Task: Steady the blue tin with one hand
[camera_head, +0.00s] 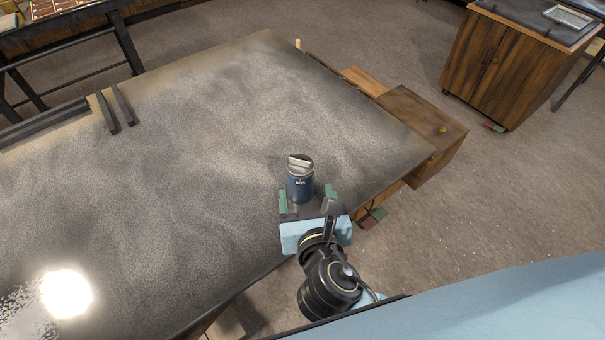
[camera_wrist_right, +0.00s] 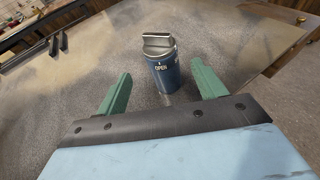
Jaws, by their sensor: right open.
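The blue tin (camera_head: 300,187) stands upright on the speckled dark table (camera_head: 190,130), close to its front right edge. It has a silver top, and the word "OPEN" shows on its side in the right wrist view (camera_wrist_right: 164,72). My right gripper (camera_head: 309,195) is open, with its green fingers pointing at the tin from the near side. In the right wrist view the fingers (camera_wrist_right: 162,85) lie to the left and right of the tin's lower part, with a gap on both sides. My left gripper is not in view.
Two dark bars (camera_head: 112,110) lie at the table's far left. A wooden cabinet (camera_head: 420,125) adjoins the table's right edge, and another wooden cabinet (camera_head: 505,70) stands at the back right. The table around the tin is clear to the left.

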